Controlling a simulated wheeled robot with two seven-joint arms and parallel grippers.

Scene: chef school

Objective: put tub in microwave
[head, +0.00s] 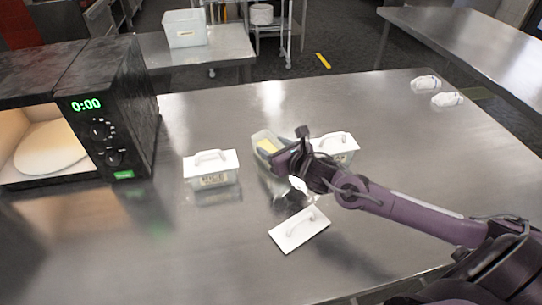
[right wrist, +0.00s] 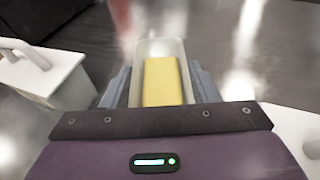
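An open, clear tub (head: 260,136) with a yellow block inside stands near the middle of the steel table; the right wrist view shows this tub (right wrist: 150,47) from above. My right gripper (head: 292,160) is at the tub, with a finger against each long side. In the right wrist view, the gripper (right wrist: 160,88) looks closed on the tub's walls with no clear gap. Whether the tub is lifted cannot be told. The black microwave (head: 128,95) stands at the left, its lit cavity open to view with a pale round plate (head: 50,147) inside. My left gripper is out of view.
A lidded tub labelled RICE (head: 211,170) stands between microwave and gripper. Another lidded tub (head: 337,150) stands just right of the gripper. A loose white lid (head: 300,230) lies in front. Two small white items (head: 436,92) lie at the far right. The table's front left is clear.

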